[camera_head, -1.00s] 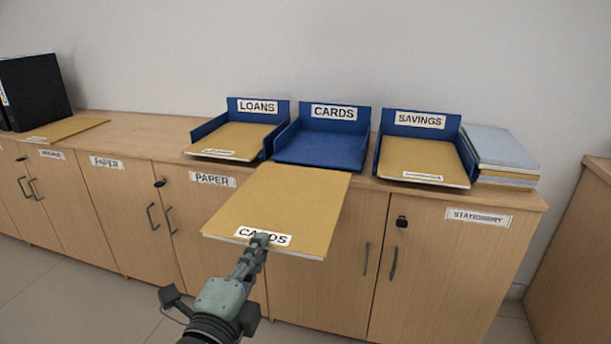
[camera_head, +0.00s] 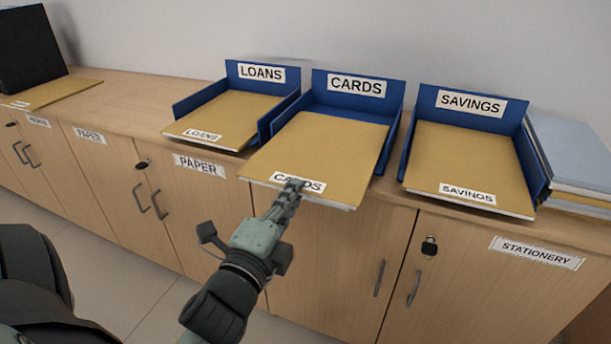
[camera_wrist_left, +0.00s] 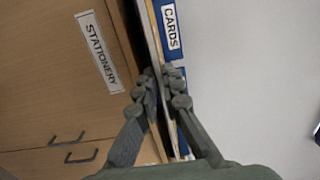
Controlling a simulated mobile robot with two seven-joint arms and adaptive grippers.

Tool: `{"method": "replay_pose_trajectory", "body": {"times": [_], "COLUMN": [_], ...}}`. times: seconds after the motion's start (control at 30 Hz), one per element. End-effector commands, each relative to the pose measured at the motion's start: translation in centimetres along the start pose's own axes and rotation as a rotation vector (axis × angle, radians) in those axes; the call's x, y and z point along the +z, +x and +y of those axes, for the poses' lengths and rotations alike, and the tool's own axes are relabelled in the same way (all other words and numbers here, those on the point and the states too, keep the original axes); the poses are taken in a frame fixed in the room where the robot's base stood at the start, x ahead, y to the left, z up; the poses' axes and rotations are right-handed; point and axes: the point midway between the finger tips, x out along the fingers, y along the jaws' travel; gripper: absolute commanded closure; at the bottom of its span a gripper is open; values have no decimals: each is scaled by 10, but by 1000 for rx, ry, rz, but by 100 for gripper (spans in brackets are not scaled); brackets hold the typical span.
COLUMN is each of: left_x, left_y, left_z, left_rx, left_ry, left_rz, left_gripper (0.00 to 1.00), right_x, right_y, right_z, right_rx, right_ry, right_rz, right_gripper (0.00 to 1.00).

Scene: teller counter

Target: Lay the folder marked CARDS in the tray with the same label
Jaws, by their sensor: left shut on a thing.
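The yellow folder marked CARDS (camera_head: 318,152) is held at its front edge by my left gripper (camera_head: 291,190), which is shut on it. The folder's far part reaches over the blue CARDS tray (camera_head: 357,88), between the tray's side walls, and hides the tray floor. Its front edge sticks out past the cabinet top's edge. I cannot tell whether the folder touches the tray. In the left wrist view, the fingers (camera_wrist_left: 165,88) pinch the folder seen edge-on, with the CARDS label of the tray (camera_wrist_left: 172,27) beyond. My right gripper is not in view.
The blue LOANS tray (camera_head: 254,73) on the left and SAVINGS tray (camera_head: 470,102) on the right each hold a yellow folder. A folder stack (camera_head: 575,150) lies at far right. A black binder (camera_head: 28,48) and another yellow folder (camera_head: 50,93) are at far left.

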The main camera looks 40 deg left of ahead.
Motion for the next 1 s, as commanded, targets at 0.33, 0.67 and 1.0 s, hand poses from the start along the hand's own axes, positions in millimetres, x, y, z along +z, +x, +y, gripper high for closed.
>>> {"method": "replay_pose_trajectory", "body": {"times": [0.33, 0.67, 1.0], "left_x": [-1, -1, -2], "left_y": [12, 45, 78], "left_z": [0, 4, 7], "left_rx": [-5, -5, -4], "left_ry": [1, 1, 1], "left_rz": [1, 1, 1], "left_gripper": [100, 100, 100], "right_x": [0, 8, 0], "right_y": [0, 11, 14], "right_z": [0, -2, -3], "right_rx": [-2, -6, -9], "right_ry": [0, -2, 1], "right_rz": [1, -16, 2], "right_gripper": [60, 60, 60]}}
